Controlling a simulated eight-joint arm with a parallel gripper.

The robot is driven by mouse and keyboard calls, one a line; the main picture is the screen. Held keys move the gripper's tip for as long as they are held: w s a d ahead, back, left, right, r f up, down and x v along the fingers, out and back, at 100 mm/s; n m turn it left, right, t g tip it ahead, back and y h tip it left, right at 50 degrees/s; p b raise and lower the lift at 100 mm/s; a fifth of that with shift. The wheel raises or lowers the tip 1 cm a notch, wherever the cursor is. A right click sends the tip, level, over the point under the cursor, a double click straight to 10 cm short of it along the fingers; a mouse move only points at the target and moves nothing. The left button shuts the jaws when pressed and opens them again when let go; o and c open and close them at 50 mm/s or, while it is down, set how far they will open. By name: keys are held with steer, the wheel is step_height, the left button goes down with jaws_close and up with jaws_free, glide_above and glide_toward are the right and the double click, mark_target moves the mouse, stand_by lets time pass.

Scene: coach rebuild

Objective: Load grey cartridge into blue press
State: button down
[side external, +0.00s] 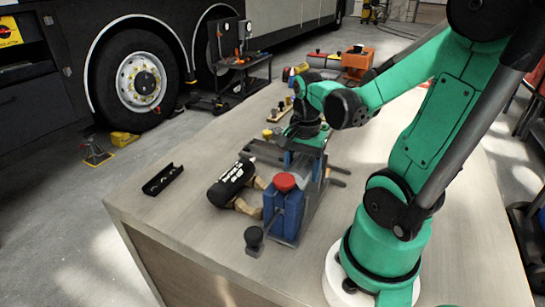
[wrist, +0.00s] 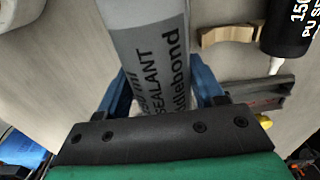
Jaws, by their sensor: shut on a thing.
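My gripper (side external: 303,160) points down over the table, and its blue fingers are shut on the grey cartridge (side external: 298,177). In the wrist view the cartridge (wrist: 150,45) lies between the two fingers, with dark lettering including "SEALANT" along its side. The blue press (side external: 282,213), with a red knob (side external: 285,182) on top, stands just in front of the gripper in the side view. The cartridge's near end is close behind the press's blue blocks; I cannot tell whether it touches or rests in the press. The gripper and knob hide part of it.
A black cartridge (side external: 232,183) lies left of the press on a wooden cradle (side external: 250,205). A black tray (side external: 163,179) sits near the table's left edge. A dark knobbed piece (side external: 254,240) stands before the press. Several small items and an orange block (side external: 358,58) are farther back.

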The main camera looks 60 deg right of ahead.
steer(key=shift+f, duration=0.75)
stand_by(1.5)
steer(key=shift+c, duration=0.2)
jaws_free()
steer(key=shift+o, duration=0.2)
steer(key=shift+r, duration=3)
steer(key=w+a+r+n+t, duration=0.2)
steer(key=w+a+n+t, duration=0.5)
steer(key=a+n, duration=0.6)
steer(key=w+n, duration=0.1)
steer(key=n, duration=0.4)
steer(key=shift+w, duration=0.35)
